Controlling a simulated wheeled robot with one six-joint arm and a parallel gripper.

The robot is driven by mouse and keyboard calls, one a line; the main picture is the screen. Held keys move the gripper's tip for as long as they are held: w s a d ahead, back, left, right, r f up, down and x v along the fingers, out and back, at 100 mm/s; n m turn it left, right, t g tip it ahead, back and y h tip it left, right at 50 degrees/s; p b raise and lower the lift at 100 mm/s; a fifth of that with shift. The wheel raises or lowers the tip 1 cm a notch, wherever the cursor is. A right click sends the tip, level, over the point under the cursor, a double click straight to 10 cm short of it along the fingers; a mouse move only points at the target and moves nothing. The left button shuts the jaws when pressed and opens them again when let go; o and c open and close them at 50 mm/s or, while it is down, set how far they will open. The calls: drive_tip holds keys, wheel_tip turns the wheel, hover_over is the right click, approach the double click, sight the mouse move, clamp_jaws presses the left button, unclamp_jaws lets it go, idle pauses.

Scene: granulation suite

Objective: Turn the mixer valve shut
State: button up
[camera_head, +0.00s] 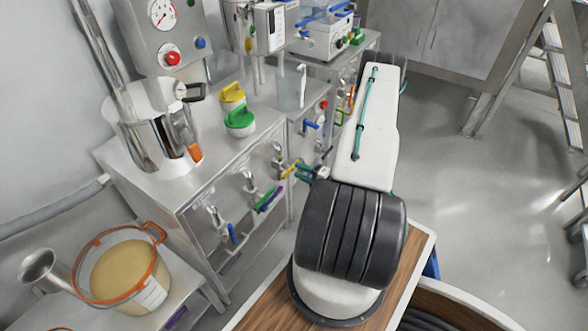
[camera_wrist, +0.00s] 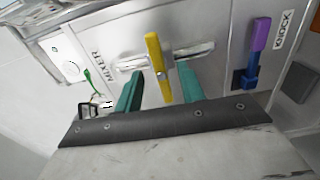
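The mixer valve has a yellow lever handle (camera_wrist: 158,68) across a silver valve body (camera_wrist: 194,50), beside a "MIXER" label (camera_wrist: 88,68) in the wrist view. The yellow handle also shows at the cabinet front in the head view (camera_head: 290,171). My gripper (camera_wrist: 160,88) is open, with one teal finger on each side of the handle's lower end. Gaps show between the handle and both fingers. In the head view, my gripper (camera_head: 299,172) is at the valve, and its fingers partly cover it.
A blue-and-purple handle (camera_wrist: 254,55) sits to the right in the wrist view. Other valves with purple-green (camera_head: 268,200) and blue (camera_head: 232,233) handles line the steel cabinet (camera_head: 215,178). Open floor lies right.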

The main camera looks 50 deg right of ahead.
drive_tip(key=shift+s, duration=1.85)
drive_tip(key=a+r+n+g+y, duration=0.7)
drive_tip(key=a+r+n, duration=0.4)
drive_tip(key=n, duration=0.5)
drive_tip(key=a+r+n+g+y, duration=0.5)
drive_tip(key=a+r+n+g, duration=0.35)
drive_tip(key=r+n, duration=0.55)
drive_tip(key=s+a+r+n+h, duration=0.5)
drive_tip(key=a+r+n, duration=0.3)
drive_tip(key=r+n, duration=0.3)
drive_tip(key=s+a+r+n+g+h, duration=0.1)
drive_tip(key=s+a+r+n+h, duration=0.5)
drive_tip(key=r+n, duration=0.6)
drive_tip(key=a+h, duration=0.2)
drive_tip(key=shift+s+a+r, duration=0.2)
drive_tip(key=shift+a+r, duration=0.05)
drive_tip(key=shift+a, duration=0.05)
